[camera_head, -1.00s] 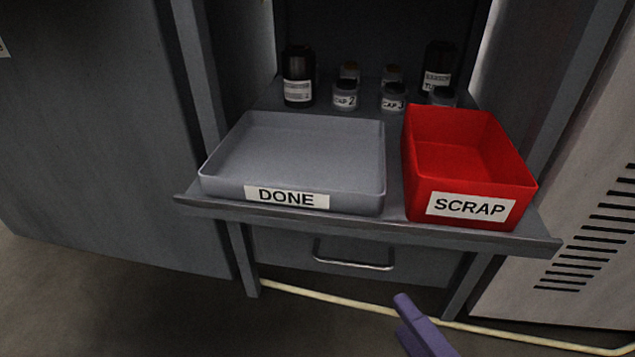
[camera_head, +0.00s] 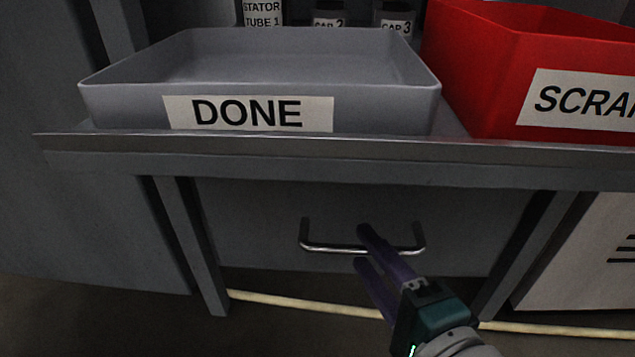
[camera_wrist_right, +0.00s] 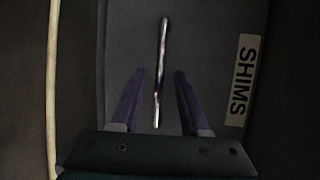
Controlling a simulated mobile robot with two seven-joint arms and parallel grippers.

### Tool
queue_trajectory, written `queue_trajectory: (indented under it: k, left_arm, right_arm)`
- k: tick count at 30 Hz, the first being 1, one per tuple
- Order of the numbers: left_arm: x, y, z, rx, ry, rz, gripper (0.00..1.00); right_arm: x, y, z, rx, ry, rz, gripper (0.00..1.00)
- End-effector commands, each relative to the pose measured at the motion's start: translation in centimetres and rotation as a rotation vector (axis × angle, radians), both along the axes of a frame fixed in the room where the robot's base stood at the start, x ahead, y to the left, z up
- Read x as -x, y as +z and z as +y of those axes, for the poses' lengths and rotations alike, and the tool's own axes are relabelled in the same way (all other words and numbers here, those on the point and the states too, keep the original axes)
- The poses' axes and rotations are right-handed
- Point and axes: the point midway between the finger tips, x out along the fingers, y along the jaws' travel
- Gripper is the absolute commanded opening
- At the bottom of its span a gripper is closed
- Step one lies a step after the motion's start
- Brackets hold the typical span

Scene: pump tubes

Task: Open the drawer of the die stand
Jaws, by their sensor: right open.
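The die stand's drawer (camera_head: 250,225) is a dark grey front below the shelf and appears closed. Its bright bar handle (camera_head: 325,248) runs level across the front. My right gripper (camera_head: 363,247) is open at the handle, with one purple finger crossing in front of the bar and the other lower. In the right wrist view, the handle (camera_wrist_right: 162,50) lies between the two spread fingers (camera_wrist_right: 160,74); I cannot tell whether it touches them. A white label reading SHIMS (camera_wrist_right: 243,80) is on the drawer front there. My left gripper is not in view.
The shelf edge (camera_head: 300,150) juts out above the drawer. On the shelf are a grey DONE tray (camera_head: 130,105) and a red SCRAP bin (camera_head: 480,80), with labelled containers behind. A stand leg (camera_head: 190,240) is left of the drawer. A pale line (camera_head: 290,302) crosses the floor below.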

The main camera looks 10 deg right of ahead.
Motion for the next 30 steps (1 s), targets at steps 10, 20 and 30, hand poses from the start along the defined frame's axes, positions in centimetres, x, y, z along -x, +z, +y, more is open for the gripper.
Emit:
queue_trajectory:
  k: [10,20,30]
  left_arm:
    - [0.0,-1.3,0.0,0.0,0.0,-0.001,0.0]
    - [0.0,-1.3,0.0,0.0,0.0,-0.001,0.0]
    - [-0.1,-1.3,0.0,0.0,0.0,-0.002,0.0]
  right_arm:
    - [-1.9,-0.4,0.3,0.0,0.001,0.002,0.45]
    - [-1.9,-0.4,0.2,0.0,0.001,0.002,0.22]
    - [-1.9,-0.3,0.2,0.001,0.001,0.001,0.0]
